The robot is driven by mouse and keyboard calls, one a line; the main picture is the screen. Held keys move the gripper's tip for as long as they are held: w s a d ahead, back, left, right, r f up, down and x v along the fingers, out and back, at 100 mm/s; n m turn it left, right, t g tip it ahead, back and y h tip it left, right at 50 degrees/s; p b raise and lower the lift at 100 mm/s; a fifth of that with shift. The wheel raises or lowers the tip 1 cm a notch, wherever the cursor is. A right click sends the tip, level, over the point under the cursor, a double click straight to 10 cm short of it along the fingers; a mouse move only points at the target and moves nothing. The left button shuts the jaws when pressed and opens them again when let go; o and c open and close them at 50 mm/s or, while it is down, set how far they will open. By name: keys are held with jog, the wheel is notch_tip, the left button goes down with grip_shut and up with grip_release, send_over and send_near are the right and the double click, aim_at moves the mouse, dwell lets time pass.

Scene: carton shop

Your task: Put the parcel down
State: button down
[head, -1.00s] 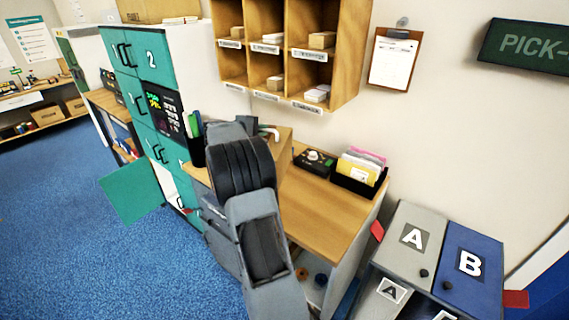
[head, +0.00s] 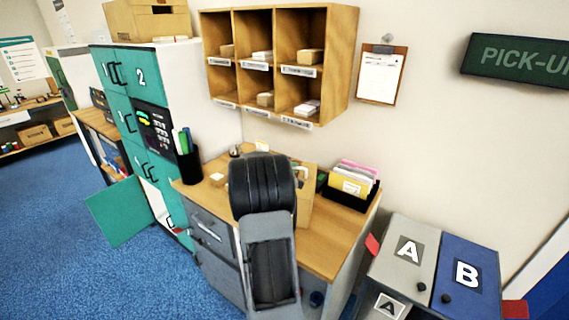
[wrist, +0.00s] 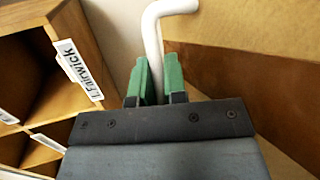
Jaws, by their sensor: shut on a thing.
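The parcel is a brown cardboard box with a white handle. In the wrist view its cardboard side (wrist: 255,85) fills the right, and the bent white handle (wrist: 152,32) runs between my gripper's green fingers. My gripper (wrist: 152,78) is shut on that handle. In the head view the parcel (head: 306,205) shows just right of my arm, over the wooden desk (head: 338,222). My arm hides most of it and the gripper. I cannot tell whether its underside touches the desk top.
A black file tray (head: 347,194) stands at the back right of the desk, and a pen cup (head: 188,165) at its left end. Wall cubbyholes (head: 338,70) hang above. An open green locker door (head: 117,211) juts out at left. Bare desk shows in front of the tray.

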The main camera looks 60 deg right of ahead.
aim_at(299, 173)
jog(key=shift+s+d+f, duration=0.15)
jog(key=shift+s+f, duration=0.1)
jog(key=shift+f, duration=0.5)
jog(key=shift+s+d+f, duration=0.15)
jog(key=shift+s+f, duration=0.05)
jog(key=shift+f, duration=1.05)
jog(key=c, duration=1.6)
grip_release()
jog(key=shift+f, duration=0.15)
jog(key=o, duration=0.4)
jog(key=shift+a, duration=0.1)
jog(key=shift+o, duration=0.2)
